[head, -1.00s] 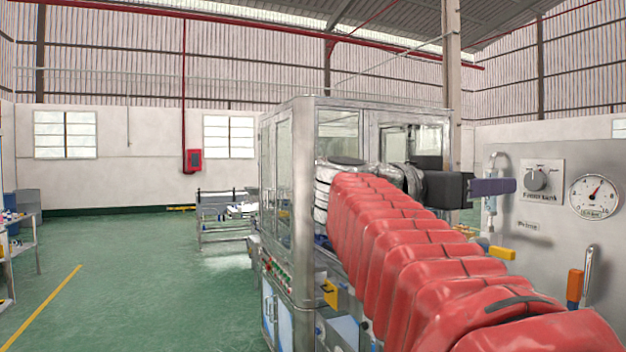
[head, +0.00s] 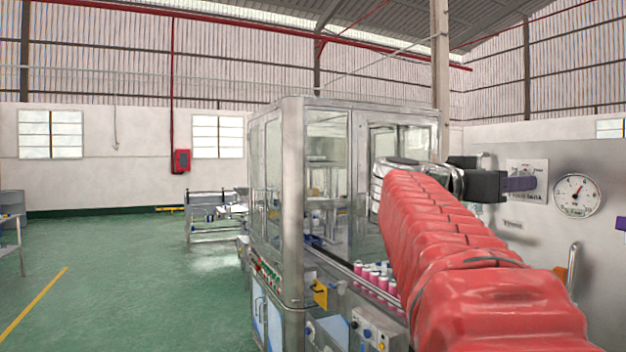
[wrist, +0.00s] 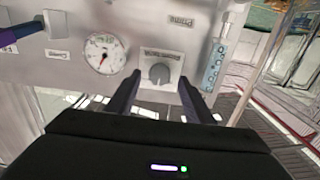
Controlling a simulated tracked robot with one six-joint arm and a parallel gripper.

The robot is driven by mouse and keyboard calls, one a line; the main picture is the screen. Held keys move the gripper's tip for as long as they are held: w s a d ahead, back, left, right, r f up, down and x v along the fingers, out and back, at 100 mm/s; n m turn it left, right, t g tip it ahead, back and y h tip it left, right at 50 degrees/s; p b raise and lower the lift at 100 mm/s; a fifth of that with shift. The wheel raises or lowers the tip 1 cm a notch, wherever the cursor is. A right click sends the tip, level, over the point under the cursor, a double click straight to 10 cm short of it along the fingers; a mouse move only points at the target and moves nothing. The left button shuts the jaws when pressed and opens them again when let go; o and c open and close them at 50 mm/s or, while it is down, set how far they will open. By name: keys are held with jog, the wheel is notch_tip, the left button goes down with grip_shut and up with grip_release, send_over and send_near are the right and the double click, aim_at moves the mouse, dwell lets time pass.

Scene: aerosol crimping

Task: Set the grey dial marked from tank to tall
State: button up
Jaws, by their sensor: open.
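The grey dial (wrist: 159,74) sits on a white square plate (wrist: 176,66) on the grey panel in the wrist view. The plate has a printed label, upside down there and too blurred to read fully; the dial's setting cannot be made out. My gripper (wrist: 160,97) is open, its two dark fingers apart, one to each side of the dial in the picture. No contact with the dial is visible.
A round gauge (wrist: 104,54) is beside the dial plate, and a clear tube with a scale (wrist: 216,62) is on its other side. A label reading Prime (wrist: 181,20) is nearby. A glass-walled machine (head: 295,170) with pink cans (head: 372,276) stands left of my arm.

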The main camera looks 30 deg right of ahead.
jog(key=shift+s+d, duration=0.2)
jog(key=shift+d, duration=1.1)
jog(key=shift+c, duration=0.6)
jog(key=shift+a, duration=0.1)
jog(key=c, duration=0.9)
